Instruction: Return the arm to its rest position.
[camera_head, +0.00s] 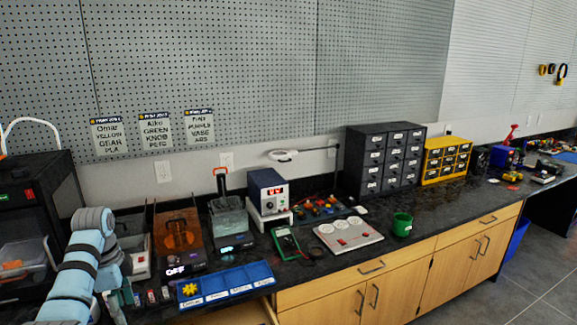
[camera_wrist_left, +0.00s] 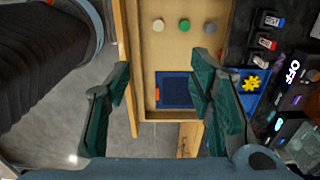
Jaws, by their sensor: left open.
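My left arm (camera_head: 80,265) comes in at the lower left of the head view, bent, its wrist beside the left end of the bench. In the left wrist view my left gripper (camera_wrist_left: 160,85) is open. Its teal fingers are spread apart with nothing between them. They hang over an open wooden drawer (camera_wrist_left: 147,60). In the head view the fingers are mostly hidden by the arm. My right arm is in neither view.
The drawer holds three small round pieces (camera_wrist_left: 184,25) and a dark blue pad (camera_wrist_left: 175,90). A blue tray (camera_head: 235,283) with a yellow gear (camera_head: 189,289) lies at the bench's front edge. A black printer (camera_head: 62,190) stands left of the arm. Dark machines (camera_head: 178,240) stand behind the tray.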

